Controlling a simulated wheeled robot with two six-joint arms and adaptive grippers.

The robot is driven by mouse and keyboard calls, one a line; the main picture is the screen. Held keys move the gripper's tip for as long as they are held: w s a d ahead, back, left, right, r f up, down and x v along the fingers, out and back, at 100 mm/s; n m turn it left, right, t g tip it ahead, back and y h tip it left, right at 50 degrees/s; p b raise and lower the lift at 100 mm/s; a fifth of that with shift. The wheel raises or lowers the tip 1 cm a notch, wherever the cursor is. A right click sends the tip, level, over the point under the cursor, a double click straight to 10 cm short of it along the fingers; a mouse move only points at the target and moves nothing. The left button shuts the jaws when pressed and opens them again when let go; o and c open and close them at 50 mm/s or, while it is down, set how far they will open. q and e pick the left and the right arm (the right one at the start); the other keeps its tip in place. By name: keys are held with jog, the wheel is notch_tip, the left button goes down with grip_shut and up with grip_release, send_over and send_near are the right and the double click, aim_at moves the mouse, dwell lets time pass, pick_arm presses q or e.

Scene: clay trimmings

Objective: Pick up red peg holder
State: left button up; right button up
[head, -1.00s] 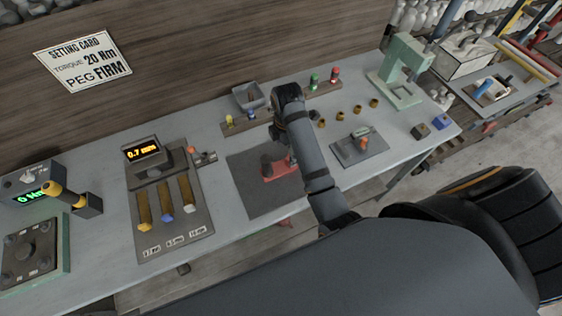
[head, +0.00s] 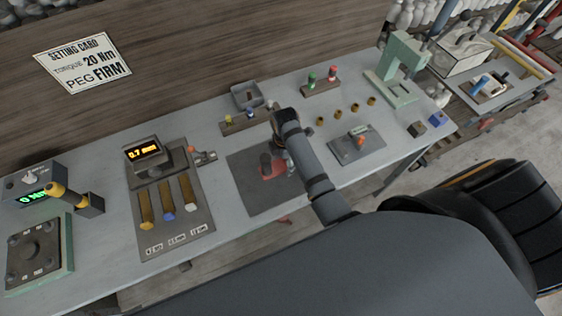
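A red piece (head: 272,172) with a dark round knob lies on the dark mat (head: 255,197) in the middle of the bench, its right part hidden by my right arm. A red-topped peg (head: 333,73) stands beside a green one (head: 312,79) in a wooden rack (head: 322,88) at the back. I cannot tell which of these is the red peg holder. My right gripper (head: 288,158) is low over the right side of the mat, close to the red piece. My arm hides most of its fingers, so its opening and any contact are unclear. My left gripper is out of view.
A rack with yellow and blue pegs (head: 250,116) and a grey bin (head: 247,96) stand behind the mat. A display stand with drivers (head: 168,205) is to the left. A grey plate (head: 357,146), brass pieces and a green press (head: 400,72) are to the right.

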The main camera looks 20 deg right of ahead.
jog(key=shift+r, duration=0.1)
jog(key=c, duration=1.3)
